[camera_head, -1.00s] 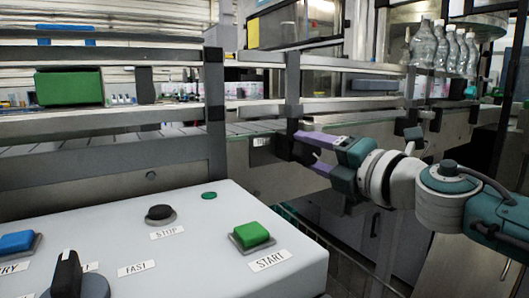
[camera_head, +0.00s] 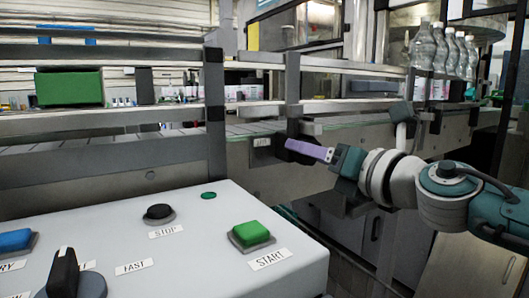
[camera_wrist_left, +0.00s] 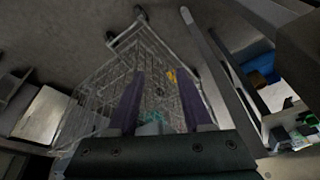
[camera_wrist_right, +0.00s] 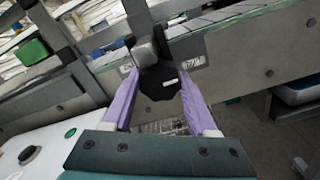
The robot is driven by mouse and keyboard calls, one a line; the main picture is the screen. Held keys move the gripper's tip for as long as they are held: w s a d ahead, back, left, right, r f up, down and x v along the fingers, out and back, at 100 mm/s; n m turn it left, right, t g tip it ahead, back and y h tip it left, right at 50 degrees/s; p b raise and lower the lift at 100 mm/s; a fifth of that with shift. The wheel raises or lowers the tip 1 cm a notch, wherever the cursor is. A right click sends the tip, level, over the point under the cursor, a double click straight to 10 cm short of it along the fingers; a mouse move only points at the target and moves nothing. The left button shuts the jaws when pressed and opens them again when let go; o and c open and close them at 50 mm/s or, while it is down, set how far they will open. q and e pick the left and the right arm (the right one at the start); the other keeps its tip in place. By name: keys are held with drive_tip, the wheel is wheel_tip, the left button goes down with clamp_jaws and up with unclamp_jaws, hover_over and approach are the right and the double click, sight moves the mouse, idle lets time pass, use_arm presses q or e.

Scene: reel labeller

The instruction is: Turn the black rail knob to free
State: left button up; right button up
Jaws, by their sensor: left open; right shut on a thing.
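The black rail knob (camera_wrist_right: 158,88) sits on the conveyor's side rail below a grey post. It has a small white mark on its face. Small plates with lettering I cannot read clearly lie on either side of it. My right gripper (camera_wrist_right: 160,100) is shut on the knob, its purple fingers on opposite sides. In the head view the right gripper (camera_head: 308,151) reaches the rail from the right, with one finger showing and the knob (camera_head: 291,154) partly hidden behind it. My left gripper (camera_wrist_left: 160,98) is open and empty, pointing down over a wire cart; it is outside the head view.
A white control panel (camera_head: 120,225) with green, black and blue controls fills the front left. Rails and posts (camera_head: 214,120) run along the conveyor. Clear bottles (camera_head: 440,50) stand at the back right. The wire cart (camera_wrist_left: 90,100) is below the left gripper.

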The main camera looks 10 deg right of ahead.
idle(0.5)
drive_tip(key=o, duration=1.4)
drive_tip(key=shift+s, duration=0.1)
drive_tip(key=p+v, duration=0.1)
drive_tip(key=v, duration=0.8)
drive_tip(key=shift+s+d, duration=0.15)
drive_tip(key=shift+s, duration=0.2)
